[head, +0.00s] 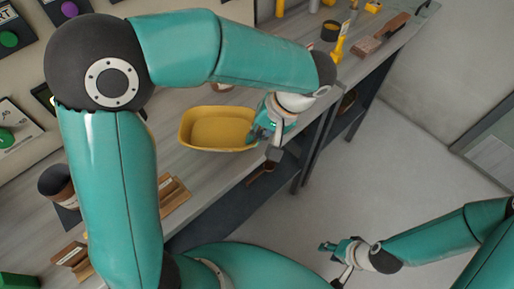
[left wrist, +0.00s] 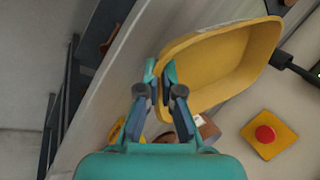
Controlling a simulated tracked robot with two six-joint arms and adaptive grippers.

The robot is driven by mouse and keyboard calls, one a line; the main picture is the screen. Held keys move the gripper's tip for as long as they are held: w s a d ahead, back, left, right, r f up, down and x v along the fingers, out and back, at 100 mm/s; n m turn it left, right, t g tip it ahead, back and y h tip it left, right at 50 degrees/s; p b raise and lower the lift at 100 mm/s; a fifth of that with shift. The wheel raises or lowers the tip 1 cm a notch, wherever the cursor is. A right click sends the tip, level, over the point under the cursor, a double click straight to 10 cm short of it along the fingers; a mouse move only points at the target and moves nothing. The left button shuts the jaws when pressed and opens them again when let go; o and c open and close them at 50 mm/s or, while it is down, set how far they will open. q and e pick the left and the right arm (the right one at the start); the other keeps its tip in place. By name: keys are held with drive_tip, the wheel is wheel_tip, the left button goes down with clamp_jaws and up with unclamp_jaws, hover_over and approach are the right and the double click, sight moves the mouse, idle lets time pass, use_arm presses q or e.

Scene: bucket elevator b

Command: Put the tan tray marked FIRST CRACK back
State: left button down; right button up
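A yellow-tan tray (head: 218,128) sits on the grey counter; no marking on it can be read. It also fills the upper right of the left wrist view (left wrist: 225,68). My left gripper (head: 262,136) is at the tray's right end in the head view. In the left wrist view its fingertips (left wrist: 161,70) stand a little apart, at the tray's near rim, one on the outer side and one on the inner side. A narrow gap shows between them. My right gripper (head: 332,262) is empty over the floor, with its fingers apart.
A red button on a yellow plate (left wrist: 265,134) is near the tray. A dark cup (head: 58,184) and wooden holders (head: 173,193) stand on the counter at left. A yellow bottle (head: 340,46) and wooden blocks (head: 368,45) are further right. The floor (head: 400,130) is clear.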

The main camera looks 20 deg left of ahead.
sight(249, 155)
use_arm(q)
wheel_tip(249, 155, down, 6)
drive_tip(key=shift+r, duration=0.1)
idle(0.4)
drive_tip(key=c, duration=1.6)
unclamp_jaws()
drive_tip(key=shift+d+r, duration=0.1)
drive_tip(key=shift+r, duration=0.1)
drive_tip(key=v, duration=1.1)
drive_tip(key=shift+r, duration=0.25)
